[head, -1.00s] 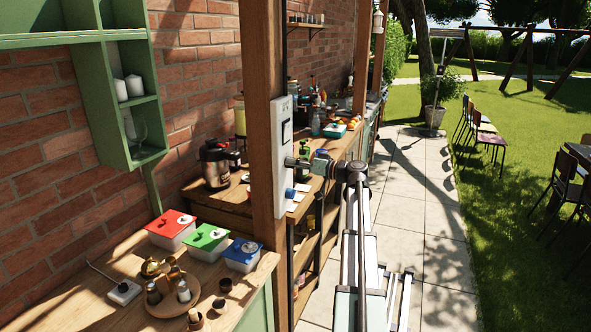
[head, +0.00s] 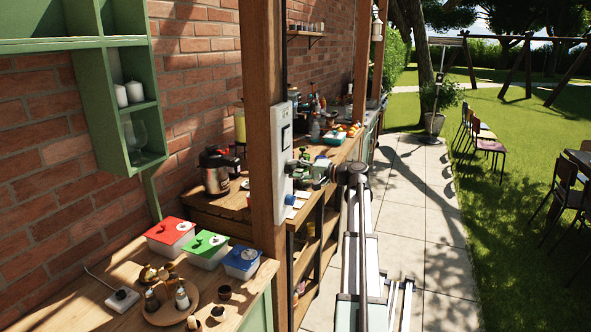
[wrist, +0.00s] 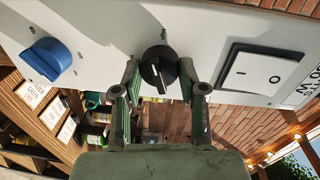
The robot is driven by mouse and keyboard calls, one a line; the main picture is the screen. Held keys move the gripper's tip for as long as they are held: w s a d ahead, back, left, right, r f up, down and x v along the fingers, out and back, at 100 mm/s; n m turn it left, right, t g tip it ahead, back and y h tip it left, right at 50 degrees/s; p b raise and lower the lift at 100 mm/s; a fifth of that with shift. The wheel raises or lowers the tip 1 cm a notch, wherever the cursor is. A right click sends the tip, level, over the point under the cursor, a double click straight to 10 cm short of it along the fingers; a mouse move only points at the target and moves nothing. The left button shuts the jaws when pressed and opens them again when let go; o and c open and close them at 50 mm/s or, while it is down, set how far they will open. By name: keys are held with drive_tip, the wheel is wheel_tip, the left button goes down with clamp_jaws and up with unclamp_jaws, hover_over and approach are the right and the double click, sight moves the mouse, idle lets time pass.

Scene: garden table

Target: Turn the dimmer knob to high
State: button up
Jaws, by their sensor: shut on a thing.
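A white control panel (head: 283,165) is mounted on a wooden post. In the wrist view, the panel (wrist: 105,42) carries a black knob (wrist: 160,69) in the middle, with a pale pointer line on its face. I take this to be the dimmer knob; the small labels around it are too small to read. My gripper (head: 298,171) is at the panel's right-hand face. In the wrist view, my gripper (wrist: 159,76) has one fingertip on each side of the black knob and is shut on it. The knob is hidden in the head view.
A blue knob (wrist: 47,59) is left of the black knob, and a white rocker switch (wrist: 250,70) in a black frame is to its right. The post (head: 264,120) stands beside counters. Lidded containers (head: 206,247) stand on the near counter. The paved path (head: 410,215) is clear.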

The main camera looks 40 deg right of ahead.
drive_tip(key=shift+r+m, duration=0.1)
drive_tip(key=shift+m, duration=0.9)
drive_tip(key=shift+p, duration=0.3)
drive_tip(key=o, duration=1.1)
drive_tip(key=shift+w, duration=0.1)
drive_tip(key=shift+o, duration=0.2)
drive_tip(key=f+v, duration=0.1)
drive_tip(key=v, duration=1.1)
drive_tip(key=shift+r, duration=0.4)
drive_tip(key=shift+d, duration=0.15)
